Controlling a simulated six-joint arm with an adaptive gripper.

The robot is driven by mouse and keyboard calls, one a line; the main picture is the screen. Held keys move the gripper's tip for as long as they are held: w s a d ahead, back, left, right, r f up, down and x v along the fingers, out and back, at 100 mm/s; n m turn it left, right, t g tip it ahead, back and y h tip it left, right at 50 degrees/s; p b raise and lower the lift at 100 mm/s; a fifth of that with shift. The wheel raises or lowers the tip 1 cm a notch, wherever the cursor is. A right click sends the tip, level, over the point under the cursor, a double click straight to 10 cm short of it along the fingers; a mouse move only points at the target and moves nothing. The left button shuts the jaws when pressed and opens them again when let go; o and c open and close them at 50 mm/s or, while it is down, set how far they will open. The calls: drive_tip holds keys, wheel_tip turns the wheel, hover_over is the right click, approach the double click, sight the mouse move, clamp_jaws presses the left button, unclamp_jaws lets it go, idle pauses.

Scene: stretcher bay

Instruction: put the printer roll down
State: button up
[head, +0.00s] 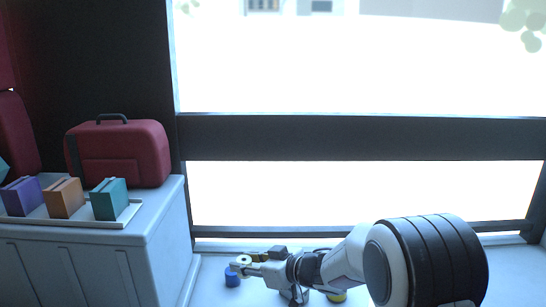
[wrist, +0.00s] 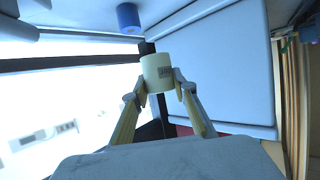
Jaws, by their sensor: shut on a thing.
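In the head view the roll (head: 244,259) shows small and pale at the tip of my gripper (head: 247,267), over the pale surface below the window. The gap between the roll and that surface cannot be told.
A blue cylinder (head: 232,280) stands just below the roll in the head view; it also shows in the wrist view (wrist: 128,15). A yellow item (head: 337,297) is partly hidden by my arm. At left, a white cabinet (head: 155,235) bears a red bag (head: 125,155) and coloured boxes (head: 64,198).

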drive_tip(key=s+d+m+t+h, duration=0.2)
drive_tip(key=d+m+h, duration=0.3)
drive_tip(key=d, duration=0.7)
drive_tip(key=s+d+m+t+h, duration=0.2)
drive_tip(key=d+m+h, duration=0.3)
drive_tip(key=d, duration=0.7)
drive_tip(key=shift+s+d+f+t+h, duration=0.25)
drive_tip(key=shift+s+d+t+h, duration=0.05)
drive_tip(key=shift+t, duration=0.2)
